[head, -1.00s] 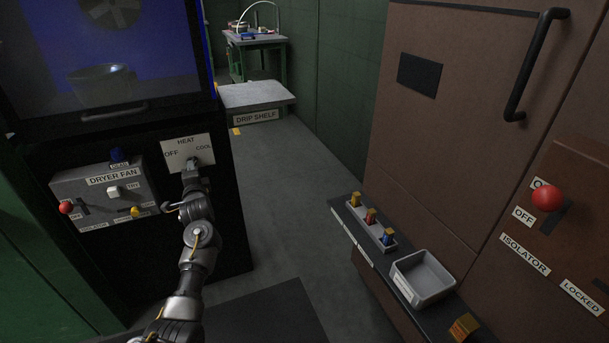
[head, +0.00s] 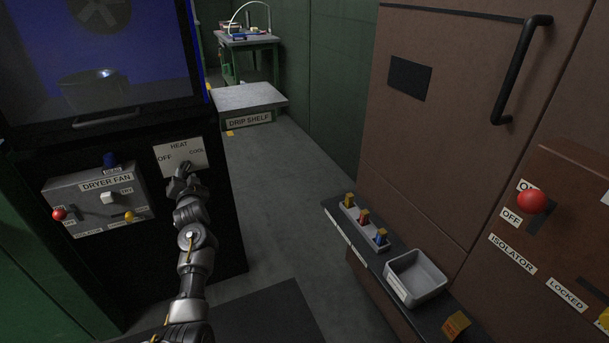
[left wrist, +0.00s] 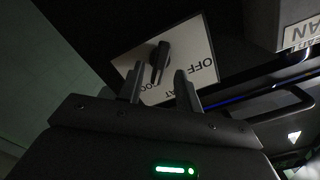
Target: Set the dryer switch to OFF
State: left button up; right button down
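The dryer switch is a dark knob (left wrist: 160,62) on a white plate (head: 192,152) marked HEAT, OFF and COOL, on the black dryer front. In the head view my left gripper (head: 182,172) is just in front of the plate's lower part and hides most of the knob. In the left wrist view the plate appears roughly upside down, with OFF at its right. There the two fingers (left wrist: 160,88) stand apart, with the knob showing in the gap between them. I cannot tell whether they touch it, nor which mark it points at. My right gripper is not in view.
The drip shelf (head: 248,98) stands behind to the right. A brown cabinet (head: 430,150) and a ledge with a grey bin (head: 416,275) are at right. The floor between is clear.

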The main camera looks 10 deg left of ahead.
aim_at(185, 169)
pick_arm(q)
jog(key=shift+w, duration=0.1)
jog(key=shift+b+x, duration=0.8)
jog(key=shift+x, duration=0.5)
grip_shut()
jog(key=n, duration=1.4)
jog(key=shift+n, duration=0.3)
jog(key=shift+o, duration=0.2)
grip_release()
